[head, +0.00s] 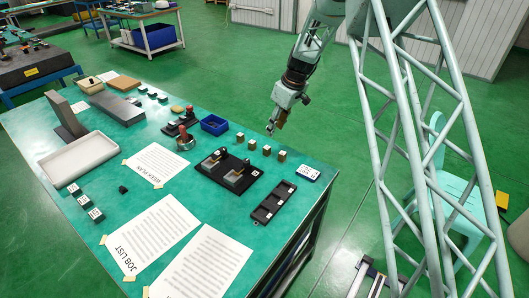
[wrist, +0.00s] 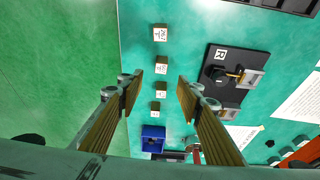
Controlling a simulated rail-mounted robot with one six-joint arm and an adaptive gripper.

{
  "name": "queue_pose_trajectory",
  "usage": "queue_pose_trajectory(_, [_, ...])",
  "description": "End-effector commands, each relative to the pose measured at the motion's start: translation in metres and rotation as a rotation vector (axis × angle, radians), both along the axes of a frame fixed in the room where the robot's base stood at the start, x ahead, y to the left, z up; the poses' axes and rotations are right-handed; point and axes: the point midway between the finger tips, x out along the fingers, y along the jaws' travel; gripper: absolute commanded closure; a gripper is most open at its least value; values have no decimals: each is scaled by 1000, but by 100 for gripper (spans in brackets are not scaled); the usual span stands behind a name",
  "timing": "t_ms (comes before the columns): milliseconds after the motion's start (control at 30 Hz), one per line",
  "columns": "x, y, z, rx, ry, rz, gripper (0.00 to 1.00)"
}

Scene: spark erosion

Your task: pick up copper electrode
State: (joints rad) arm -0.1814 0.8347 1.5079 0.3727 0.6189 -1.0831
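Several small brownish-gold blocks with white labelled tops stand in a row on the green table. In the head view I see the near-end block (head: 281,156), two in the middle (head: 267,150) (head: 252,144) and the far-end one (head: 240,137). The wrist view shows the row (wrist: 161,65) running between my fingers. The labels are too small to read surely, so I cannot tell which block is the copper electrode. My gripper (head: 271,128) is open and empty, above and apart from the row; its two fingers (wrist: 158,82) are spread wide in the wrist view.
A black fixture plate (head: 228,177) marked R in the wrist view lies beside the row. A blue bin (head: 214,125) stands beyond its far end. A black slotted tray (head: 273,202) and a white labelled item (head: 308,173) lie nearer. Papers cover the table's front.

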Motion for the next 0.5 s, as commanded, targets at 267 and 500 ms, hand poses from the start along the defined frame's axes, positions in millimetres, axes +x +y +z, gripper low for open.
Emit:
queue_pose_trajectory(267, [0,0,-1,0,0,0,67])
queue_pose_trajectory(500, [1,3,-13,0,3,0,67])
